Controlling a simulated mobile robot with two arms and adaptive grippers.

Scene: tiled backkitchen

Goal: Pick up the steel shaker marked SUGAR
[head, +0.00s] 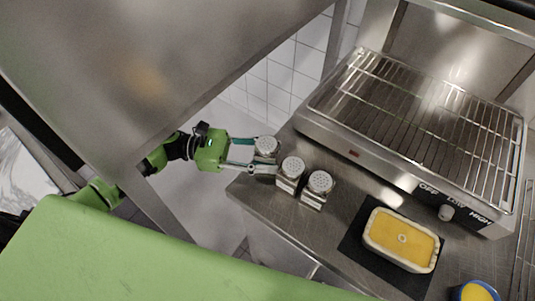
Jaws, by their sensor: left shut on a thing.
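Three steel shakers with perforated tops are near the left end of the steel counter. My left gripper (265,156) is shut on the leftmost shaker (266,146), with one finger on each side of it. The middle shaker (291,169) and the right shaker (319,183) stand upright close by. The lower finger is very near the middle shaker. I cannot read a SUGAR mark on any of them. I cannot tell whether the held shaker touches the counter. My right gripper is not in view.
A steel grill (410,110) with a wire rack and knob stands behind the shakers. A dish of yellow food (400,240) sits on a dark slab (358,250) to the right. A blue-rimmed bowl (478,291) is at the lower right. The counter's (262,196) left edge is close.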

